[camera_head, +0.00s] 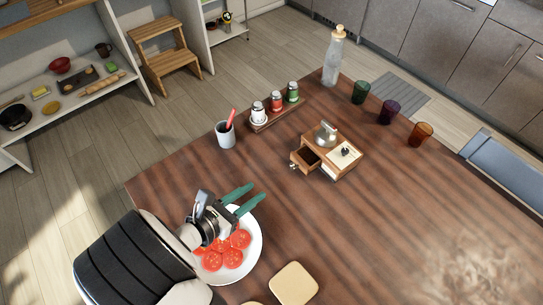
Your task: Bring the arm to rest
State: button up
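My arm comes in from the lower left of the head view. My gripper (245,197) is over the upper edge of a white plate (254,250). Its two green fingers are spread apart with nothing visible between them. They point to the upper right, toward the bare table. Several tomato slices (232,259) lie on the plate, partly hidden by my gripper and arm.
A small wooden box (345,170) with an open drawer (304,159) stands mid-table. A grey cup (226,135), shaker rack (272,120), glass bottle (333,60) and coloured glasses (389,112) line the far side. A board (293,285) lies near. The table's right is clear.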

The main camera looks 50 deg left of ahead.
jog(key=shift+w, duration=0.1)
jog(key=w+d+r+m+g+h, duration=0.25)
jog(key=w+d+m, duration=0.2)
jog(key=d, duration=0.25)
jog(key=w+d+r+m+g+h, duration=0.2)
jog(key=w+d+r+m+h, duration=0.15)
jog(key=d+m, duration=0.3)
jog(key=w+d+r+m+g+h, duration=0.25)
jog(key=w+d+m, duration=0.2)
jog(key=d, duration=0.35)
jog(key=s+d+r+m+g+y, duration=0.1)
jog(key=s+d+r+m+g, duration=0.2)
jog(key=d+m, duration=0.4)
jog(key=s+d+m+g, duration=0.4)
jog(key=d+m, duration=0.3)
jog(key=m, duration=0.1)
jog(key=s+r+m+y, duration=0.2)
jog(key=s+m+y, duration=0.4)
jog(key=m, duration=0.7)
jog(key=shift+s+r+y, duration=0.15)
jog(key=shift+s+y, duration=0.2)
jog(key=shift+y, duration=0.2)
jog(key=shift+d, duration=0.1)
